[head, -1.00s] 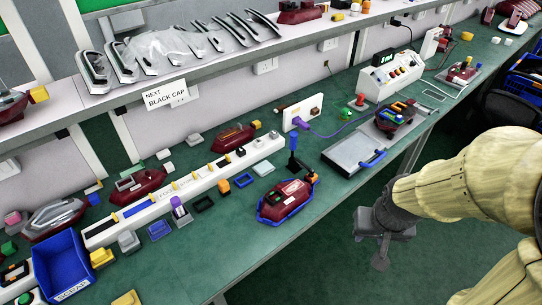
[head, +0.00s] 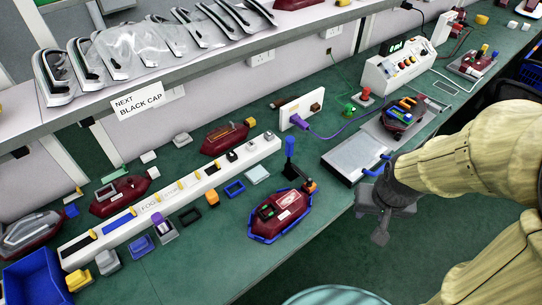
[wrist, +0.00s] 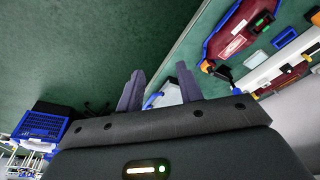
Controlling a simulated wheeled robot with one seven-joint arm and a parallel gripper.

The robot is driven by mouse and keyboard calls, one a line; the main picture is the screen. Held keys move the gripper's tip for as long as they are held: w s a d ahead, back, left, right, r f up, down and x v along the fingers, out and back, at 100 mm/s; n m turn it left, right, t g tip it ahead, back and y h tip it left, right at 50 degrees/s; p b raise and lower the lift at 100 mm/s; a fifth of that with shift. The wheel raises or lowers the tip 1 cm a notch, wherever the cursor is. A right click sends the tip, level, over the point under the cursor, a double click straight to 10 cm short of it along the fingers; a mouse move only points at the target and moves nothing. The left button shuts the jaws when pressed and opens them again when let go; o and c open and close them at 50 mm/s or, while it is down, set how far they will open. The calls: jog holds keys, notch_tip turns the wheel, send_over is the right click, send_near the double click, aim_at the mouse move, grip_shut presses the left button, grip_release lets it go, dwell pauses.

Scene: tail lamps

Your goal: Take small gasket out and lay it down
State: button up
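A dark red tail lamp (head: 285,208) lies in a blue cradle (head: 262,239) near the bench's front edge. It has a dark opening with a green part, but I cannot tell whether a gasket is seated there. Loose rectangular frames lie behind it, a blue one (head: 234,188) and a black one (head: 190,217); which is the small gasket is unclear. My gripper (head: 381,238) hangs beyond the bench's front edge, right of the lamp. In the wrist view my gripper (wrist: 160,86) has its fingers apart with nothing held. The red lamp (wrist: 232,30) shows there at upper right.
A long white rack (head: 170,205) stands behind the frames. A blue upright handle (head: 290,147) rises behind the lamp. A grey plate with a blue handle (head: 350,158) lies to the right. Bare green bench (head: 200,262) shows left of the lamp.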

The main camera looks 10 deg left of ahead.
jog(key=shift+w, duration=0.15)
jog(key=o, duration=0.3)
jog(key=shift+r, duration=0.1)
jog(key=o, duration=0.5)
jog(key=w+a+m+p, duration=0.1)
jog(key=w+a, duration=0.1)
jog(key=w+a+r+m+t+y+p, duration=0.1)
jog(key=w+a+m+p, duration=0.1)
jog(key=w+a, duration=0.1)
jog(key=w+a+r+m+p, duration=0.1)
jog(key=w+a, duration=0.1)
jog(key=shift+w+a+r+m+y, duration=0.25)
jog(key=shift+w+a+m+y, duration=0.05)
jog(key=shift+a+m+y, duration=0.1)
jog(key=shift+o, duration=0.2)
jog(key=w+a+m+t+p, duration=0.2)
jog(key=w+a+m+p, duration=0.35)
jog(key=a+m, duration=0.2)
jog(key=s+a+f+m+g+h+p, duration=0.1)
jog(key=s+a+f+m+g+p, duration=0.2)
jog(key=a+m, duration=0.7)
jog(key=s+m+g+p, duration=0.2)
jog(key=m+p, duration=0.2)
jog(key=shift+s+f+g+h, duration=0.2)
jog(key=shift+s+g+h, duration=0.1)
jog(key=shift+s+h, duration=0.1)
